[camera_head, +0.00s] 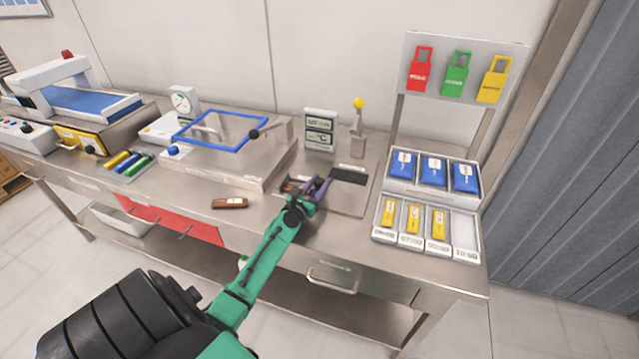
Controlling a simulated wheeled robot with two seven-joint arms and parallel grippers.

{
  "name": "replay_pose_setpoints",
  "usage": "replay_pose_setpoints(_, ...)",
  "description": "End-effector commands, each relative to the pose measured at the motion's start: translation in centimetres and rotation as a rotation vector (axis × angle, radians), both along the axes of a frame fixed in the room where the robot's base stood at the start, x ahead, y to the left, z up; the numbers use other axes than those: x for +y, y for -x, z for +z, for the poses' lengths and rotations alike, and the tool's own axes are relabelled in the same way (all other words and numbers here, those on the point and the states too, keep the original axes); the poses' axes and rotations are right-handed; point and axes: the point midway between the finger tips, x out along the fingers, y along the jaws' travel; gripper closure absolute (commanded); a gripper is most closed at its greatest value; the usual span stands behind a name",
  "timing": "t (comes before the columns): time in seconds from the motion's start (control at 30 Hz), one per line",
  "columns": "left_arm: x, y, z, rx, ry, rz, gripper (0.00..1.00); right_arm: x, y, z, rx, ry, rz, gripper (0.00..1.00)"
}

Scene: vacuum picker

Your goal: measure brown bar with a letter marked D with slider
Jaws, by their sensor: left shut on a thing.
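My left gripper (308,190) reaches over the steel bench and is shut on a small brown thing (290,185). It looks like a brown bar, but the fingers cover part of it and I cannot read a letter on it. Another brown bar (230,202) with a pale label lies flat on the bench, left of the gripper; its letter is too small to read. A gauge with a display (320,130) stands behind the gripper. Right of it is a grey post with a yellow ball (358,104); I cannot tell which part is the slider. My right gripper is not in view.
A dark pad (348,176) lies right of the gripper. A blue-framed machine (221,131) stands at left. Trays with blue packs (433,172) and yellow packs (413,217) stand at right. Bare bench shows along the front edge.

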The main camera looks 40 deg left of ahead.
Motion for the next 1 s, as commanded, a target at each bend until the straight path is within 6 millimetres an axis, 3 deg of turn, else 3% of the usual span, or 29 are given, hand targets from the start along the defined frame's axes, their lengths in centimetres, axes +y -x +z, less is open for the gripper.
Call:
replay_pose_setpoints(0.13,-0.5,-0.2,0.0,0.002,0.001,0.0,1.0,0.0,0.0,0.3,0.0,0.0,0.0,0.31)
replay_pose_setpoints(0.4,-4.3,-1.4,0.0,0.002,0.004,-0.001,1.0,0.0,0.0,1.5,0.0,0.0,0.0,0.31)
replay_pose_setpoints(0.7,-4.7,-1.6,-0.2,0.004,0.003,-0.005,1.0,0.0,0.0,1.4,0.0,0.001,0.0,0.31)
replay_pose_setpoints(0.73,-4.7,-1.6,-0.2,0.004,0.003,-0.005,0.5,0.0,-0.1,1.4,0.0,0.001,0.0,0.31)
replay_pose_setpoints(0.77,-4.7,-1.6,-0.2,0.004,0.003,-0.005,0.38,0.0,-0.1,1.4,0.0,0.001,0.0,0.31)
replay_pose_setpoints(0.8,-4.7,-1.5,-0.2,0.003,0.003,-0.004,0.31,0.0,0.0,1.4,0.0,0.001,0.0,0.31)
replay_pose_setpoints(1.0,-4.5,-1.5,-0.1,0.002,0.001,-0.002,0.31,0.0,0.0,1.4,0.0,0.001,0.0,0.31)
